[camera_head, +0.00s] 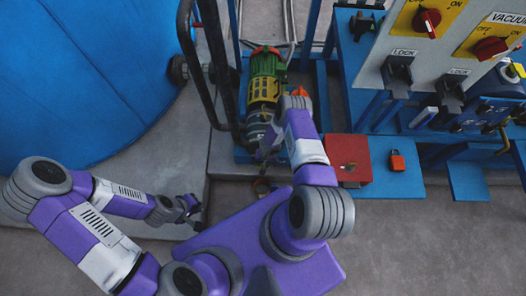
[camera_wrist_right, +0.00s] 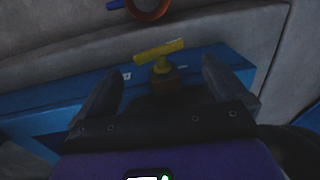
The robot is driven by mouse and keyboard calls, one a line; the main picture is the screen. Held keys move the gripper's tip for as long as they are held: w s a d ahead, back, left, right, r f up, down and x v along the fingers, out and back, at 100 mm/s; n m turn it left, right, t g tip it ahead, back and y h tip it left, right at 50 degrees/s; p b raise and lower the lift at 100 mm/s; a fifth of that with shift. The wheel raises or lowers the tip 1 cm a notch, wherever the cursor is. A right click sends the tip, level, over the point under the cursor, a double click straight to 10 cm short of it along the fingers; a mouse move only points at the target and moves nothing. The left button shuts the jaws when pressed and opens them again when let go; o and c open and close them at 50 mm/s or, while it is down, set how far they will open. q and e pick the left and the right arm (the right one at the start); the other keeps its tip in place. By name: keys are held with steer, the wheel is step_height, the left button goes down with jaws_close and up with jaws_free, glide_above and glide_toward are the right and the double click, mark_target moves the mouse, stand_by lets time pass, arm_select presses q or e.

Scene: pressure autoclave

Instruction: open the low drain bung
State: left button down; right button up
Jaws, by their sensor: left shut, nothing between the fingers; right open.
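A yellow T-shaped handle (camera_wrist_right: 160,52) on a dark brass-like fitting, probably the drain bung, shows in the right wrist view. It stands in front of a blue beam, with its bar slightly tilted. My right gripper (camera_wrist_right: 162,70) is open, one finger on each side of the fitting, and the handle appears at or just beyond the fingertips. I see no contact. In the head view my right gripper (camera_head: 264,150) reaches down beside the green and yellow motor, and the handle cannot be made out there. My left gripper (camera_head: 191,207) is shut and empty, low at left.
The motor (camera_head: 265,80) and a black tubular rail (camera_head: 222,70) stand close to my right arm. A large blue vessel (camera_head: 70,70) fills the left. A red box (camera_head: 348,160), an orange padlock (camera_head: 397,162) and a switch panel are at right. An orange-brown ring (camera_wrist_right: 148,8) shows above the handle.

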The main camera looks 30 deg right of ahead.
steer(key=f+b, duration=0.1)
steer(key=f, duration=0.1)
steer(key=f+b, duration=0.1)
steer(key=f, duration=0.1)
steer(key=shift+w+a+f, duration=0.15)
steer(key=shift+a, duration=0.05)
steer(key=c, duration=1)
steer(key=shift+c, duration=0.2)
steer(key=shift+w+a+g+h, duration=0.15)
steer(key=shift+g+h, duration=0.15)
steer(key=shift+h, duration=0.3)
steer(key=shift+a+g+h+b, duration=0.1)
steer(key=shift+g+h+b, duration=0.4)
steer(key=shift+h, duration=0.3)
steer(key=shift+w+a+g+h, duration=0.1)
steer(key=shift+g+h, duration=0.6)
steer(key=shift+h, duration=0.5)
steer(key=shift+f+g+h, duration=0.1)
steer(key=shift+g+h, duration=0.3)
